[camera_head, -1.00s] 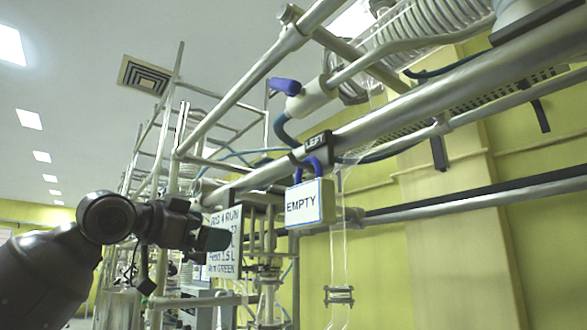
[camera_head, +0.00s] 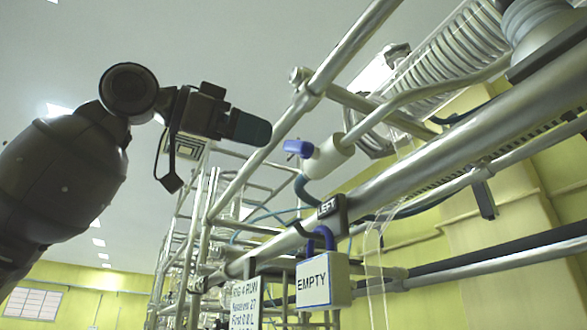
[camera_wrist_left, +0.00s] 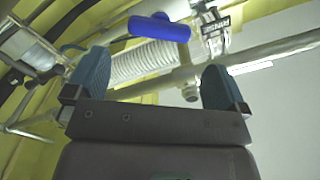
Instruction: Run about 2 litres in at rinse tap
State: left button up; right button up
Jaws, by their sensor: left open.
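A tap with a blue handle (camera_head: 298,148) and a pale body (camera_head: 328,158) sits on the frame's pipework, right of my left gripper (camera_head: 252,128) in the head view. A blue hose bends down from it. My left gripper is open and empty, left of the handle and apart from it. In the left wrist view the two blue fingers (camera_wrist_left: 155,80) are spread, and a blue handle (camera_wrist_left: 160,27) shows beyond them, near the top. My right gripper is not in view.
A pale diagonal bar (camera_head: 335,65) runs close to the tap. A glass coil (camera_head: 445,65) is at upper right. A written sign (camera_head: 244,303) hangs lower left.

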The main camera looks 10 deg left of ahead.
aim_at(291, 146)
pick_arm(q)
jog(key=p+x, duration=0.1)
jog(key=x, duration=0.7)
jog(key=shift+c, duration=0.2)
jog(key=c, duration=0.6)
jog(key=m, duration=0.5)
jog(key=shift+m, duration=0.3)
jog(key=m, duration=0.5)
jog(key=shift+m, duration=0.3)
